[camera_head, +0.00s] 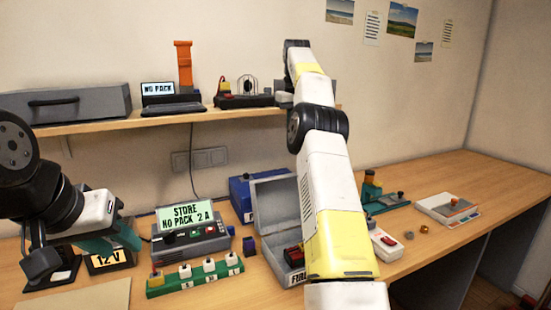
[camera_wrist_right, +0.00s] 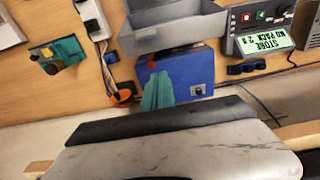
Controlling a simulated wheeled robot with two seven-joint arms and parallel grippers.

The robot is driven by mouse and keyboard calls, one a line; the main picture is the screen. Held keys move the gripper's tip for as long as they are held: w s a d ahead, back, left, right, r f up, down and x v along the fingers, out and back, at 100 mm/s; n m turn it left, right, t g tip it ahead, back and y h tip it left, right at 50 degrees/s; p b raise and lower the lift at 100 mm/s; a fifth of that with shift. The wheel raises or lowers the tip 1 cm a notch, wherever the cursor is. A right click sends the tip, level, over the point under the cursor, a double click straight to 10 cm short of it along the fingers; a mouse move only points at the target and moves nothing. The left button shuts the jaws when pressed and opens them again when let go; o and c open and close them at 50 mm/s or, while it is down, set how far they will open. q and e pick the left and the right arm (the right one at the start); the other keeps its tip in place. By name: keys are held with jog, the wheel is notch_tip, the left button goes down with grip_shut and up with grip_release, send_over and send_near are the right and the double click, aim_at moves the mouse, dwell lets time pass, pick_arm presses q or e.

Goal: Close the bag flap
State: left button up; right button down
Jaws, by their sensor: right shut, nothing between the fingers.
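The grey bag (camera_head: 262,250), with a partly covered label on its front, stands open on the bench. Its flap (camera_head: 272,200) stands raised at the back. A red and black pack (camera_head: 293,256) shows inside; my right arm covers the bag's right side. The grey flap also shows at the top of the right wrist view (camera_wrist_right: 175,32). My right gripper's teal fingers (camera_wrist_right: 160,92) are shut and empty, in front of the blue box in that view and apart from the flap. My left gripper (camera_head: 122,238), with teal fingers, hangs at the left by the 12 V block; its opening is unclear.
A blue box (camera_head: 240,196) stands behind the bag. A charger with a lit display (camera_head: 187,216) and a green strip with white plugs (camera_head: 195,278) are to its left. A wooden shelf (camera_head: 160,123) runs above.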

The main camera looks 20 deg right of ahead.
jog(key=f, duration=0.3)
jog(key=s+f, duration=0.1)
jog(key=f, duration=0.5)
jog(key=shift+s+d, duration=0.1)
jog(key=shift+s, duration=0.2)
jog(key=shift+s+d+r, duration=0.1)
jog(key=shift+s+r, duration=0.05)
jog(key=shift+s, duration=0.65)
jog(key=shift+s, duration=0.1)
